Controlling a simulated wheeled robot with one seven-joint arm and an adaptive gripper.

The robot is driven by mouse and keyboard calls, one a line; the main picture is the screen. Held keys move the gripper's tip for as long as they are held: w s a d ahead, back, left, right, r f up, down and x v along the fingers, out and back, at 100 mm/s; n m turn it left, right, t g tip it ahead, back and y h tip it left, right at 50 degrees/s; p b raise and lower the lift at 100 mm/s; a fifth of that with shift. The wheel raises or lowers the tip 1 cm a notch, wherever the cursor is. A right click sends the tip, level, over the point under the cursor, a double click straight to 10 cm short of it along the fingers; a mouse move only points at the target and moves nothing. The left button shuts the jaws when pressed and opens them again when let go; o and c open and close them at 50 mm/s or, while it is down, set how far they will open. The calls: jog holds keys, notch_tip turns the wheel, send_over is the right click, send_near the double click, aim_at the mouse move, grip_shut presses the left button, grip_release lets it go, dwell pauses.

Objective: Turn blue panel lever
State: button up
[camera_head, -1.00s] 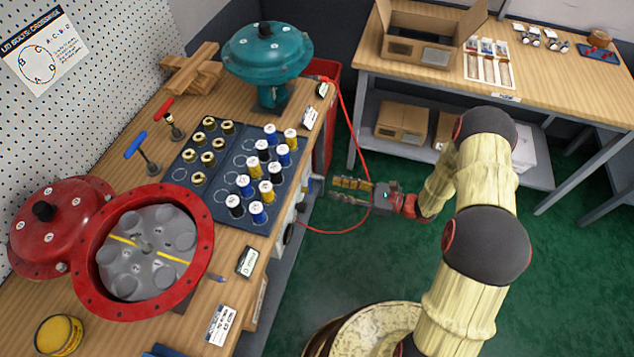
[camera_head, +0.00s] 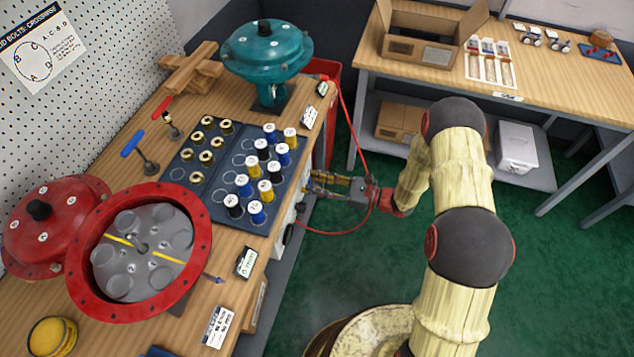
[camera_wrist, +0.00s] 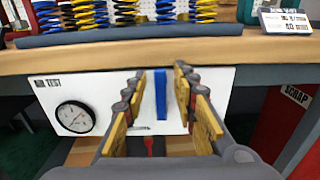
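The blue panel lever (camera_wrist: 161,94) is a narrow upright blue bar on the white test panel (camera_wrist: 215,82) on the bench front. My gripper (camera_wrist: 160,80) is open in the wrist view, with one yellow-padded finger on each side of the lever. The fingers look apart from it; how deep they reach is hard to tell. In the head view my gripper (camera_head: 318,184) is at the bench's front side, just below the top's edge. I cannot make out the lever in that view.
A round gauge (camera_wrist: 75,117) is on the panel left of the lever. A red fitting (camera_wrist: 152,146) sits below it. A red hose (camera_head: 354,120) loops around my wrist area in the head view. The bench edge (camera_wrist: 170,51) runs above the panel. Spring-filled blue tray (camera_head: 205,200) is on top.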

jog(key=c, duration=0.6)
grip_shut()
